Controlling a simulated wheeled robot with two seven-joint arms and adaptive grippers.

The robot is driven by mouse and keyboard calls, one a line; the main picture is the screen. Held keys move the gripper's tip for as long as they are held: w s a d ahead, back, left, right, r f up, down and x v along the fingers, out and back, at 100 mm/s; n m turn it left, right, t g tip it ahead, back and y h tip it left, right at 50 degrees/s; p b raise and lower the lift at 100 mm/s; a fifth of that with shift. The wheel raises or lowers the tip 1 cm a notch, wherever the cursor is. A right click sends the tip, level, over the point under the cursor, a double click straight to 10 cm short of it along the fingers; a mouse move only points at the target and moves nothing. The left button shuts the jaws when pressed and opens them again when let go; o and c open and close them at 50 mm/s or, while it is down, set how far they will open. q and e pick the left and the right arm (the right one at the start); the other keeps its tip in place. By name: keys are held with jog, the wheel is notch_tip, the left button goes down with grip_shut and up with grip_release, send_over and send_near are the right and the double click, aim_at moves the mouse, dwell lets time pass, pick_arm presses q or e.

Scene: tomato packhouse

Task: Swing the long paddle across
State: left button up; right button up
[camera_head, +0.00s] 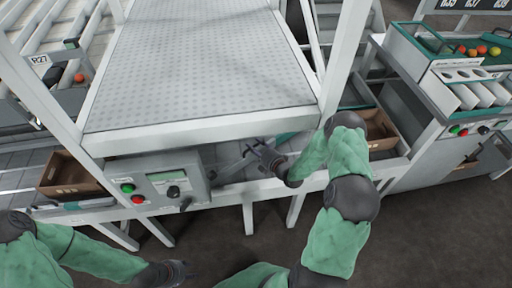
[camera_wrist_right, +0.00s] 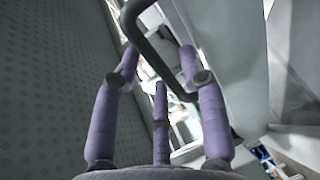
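My right gripper (camera_head: 266,156) is at a dark bar under the front edge of the grey perforated deck (camera_head: 200,65). In the right wrist view its purple fingers (camera_wrist_right: 160,68) stand apart, and the bent dark bar (camera_wrist_right: 158,55) crosses between them. I cannot tell whether they touch it. The bar looks like a handle; its link to the long paddle is hidden, and I cannot identify the paddle with certainty. A teal strip (camera_head: 292,140) shows just right of the gripper. My left gripper (camera_head: 168,273) is low at the bottom left, away from the machine; its fingers are too small to read.
A control box (camera_head: 160,182) with green and red buttons stands left of my right gripper. Brown crates stand at the left (camera_head: 72,185) and right (camera_head: 380,132). A grading bench (camera_head: 440,95) with tomatoes is at the right. White frame posts flank the deck.

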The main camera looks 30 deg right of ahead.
jog(key=v, duration=0.7)
jog(key=shift+s, duration=0.25)
